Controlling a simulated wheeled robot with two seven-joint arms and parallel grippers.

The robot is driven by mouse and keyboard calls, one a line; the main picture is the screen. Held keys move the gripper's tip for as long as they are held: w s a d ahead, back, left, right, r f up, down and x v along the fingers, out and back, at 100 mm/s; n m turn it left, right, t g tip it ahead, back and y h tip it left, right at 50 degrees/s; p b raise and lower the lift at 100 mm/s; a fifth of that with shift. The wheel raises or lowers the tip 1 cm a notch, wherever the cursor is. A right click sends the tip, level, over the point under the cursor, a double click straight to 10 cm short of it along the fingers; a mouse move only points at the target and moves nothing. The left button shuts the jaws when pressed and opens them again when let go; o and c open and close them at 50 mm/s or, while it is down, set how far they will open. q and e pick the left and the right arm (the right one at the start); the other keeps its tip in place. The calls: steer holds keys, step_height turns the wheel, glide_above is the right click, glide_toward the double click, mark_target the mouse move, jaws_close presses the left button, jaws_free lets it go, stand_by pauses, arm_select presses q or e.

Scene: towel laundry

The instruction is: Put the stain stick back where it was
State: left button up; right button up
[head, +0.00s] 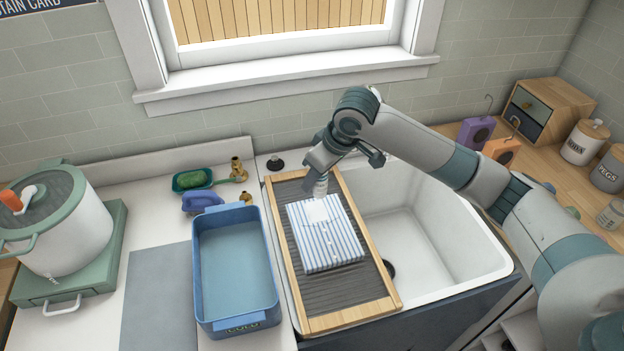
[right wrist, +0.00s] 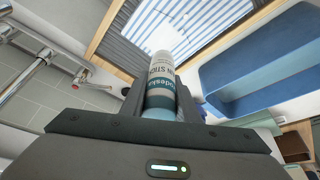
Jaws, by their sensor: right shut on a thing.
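My right gripper (head: 318,176) is shut on the stain stick (head: 321,188), a small pale cylinder. I cannot tell whether tip and towel touch. The towel lies folded on the wood-framed ribbed washboard (head: 345,297). My left gripper is out of view.
The washboard lies across the left side of the white sink (head: 430,222). A blue tub (head: 204,270) stands to its left. A pot (head: 70,235) stands far left; jars (head: 583,143) stand right.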

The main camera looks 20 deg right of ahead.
steer(key=s+d+f+m+h+b, duration=0.2)
steer(key=s+m+b, duration=0.4)
steer(key=s+b, duration=0.2)
steer(key=shift+s+m+t, duration=0.25)
steer(key=shift+m+t, duration=0.15)
steer(key=shift+f, duration=0.15)
